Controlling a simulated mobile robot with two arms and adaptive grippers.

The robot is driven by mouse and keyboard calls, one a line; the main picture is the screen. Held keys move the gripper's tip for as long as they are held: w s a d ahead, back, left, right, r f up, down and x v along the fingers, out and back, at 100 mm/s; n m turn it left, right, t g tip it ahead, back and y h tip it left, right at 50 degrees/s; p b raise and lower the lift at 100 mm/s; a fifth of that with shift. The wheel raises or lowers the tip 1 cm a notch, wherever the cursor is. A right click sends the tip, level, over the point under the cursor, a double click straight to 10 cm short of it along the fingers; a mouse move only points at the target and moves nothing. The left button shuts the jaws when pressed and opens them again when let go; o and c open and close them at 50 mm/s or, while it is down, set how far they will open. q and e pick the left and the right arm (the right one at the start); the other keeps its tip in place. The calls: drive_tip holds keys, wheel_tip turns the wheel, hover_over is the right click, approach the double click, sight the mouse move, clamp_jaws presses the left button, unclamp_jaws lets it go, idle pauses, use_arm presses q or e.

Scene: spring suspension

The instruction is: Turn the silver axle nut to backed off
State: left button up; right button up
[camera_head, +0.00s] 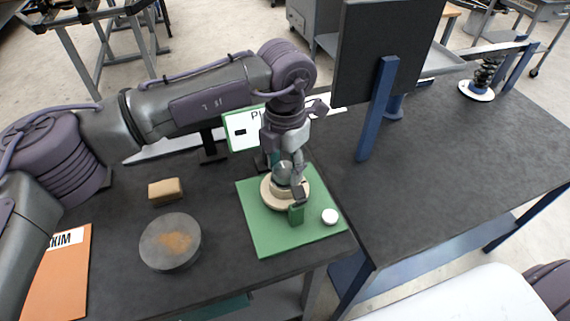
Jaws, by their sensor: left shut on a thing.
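The silver axle nut (282,172) shows as a rounded grey piece on top of a beige round hub (271,198). The hub stands on a green mat (265,235) on the dark table. My left gripper (289,176) comes down from above and is shut on the nut, its fingers hiding part of it. The nut's turn angle cannot be made out. A small green block (296,215) sits at the hub's front edge. My right gripper is not in view.
A white round cap (329,216) lies on the mat's right side. Left are a grey round plate (170,242) with a brown patch, a tan block (165,190) and an orange sheet (64,275). A dark upright panel (380,45) stands behind right. The right tabletop is mostly clear.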

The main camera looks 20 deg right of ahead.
sight(285, 169)
use_arm(q)
drive_tip(key=o, duration=1.2)
drive_tip(key=shift+c, duration=0.2)
wheel_tip(285, 169, up, 12)
drive_tip(key=shift+r, duration=0.15)
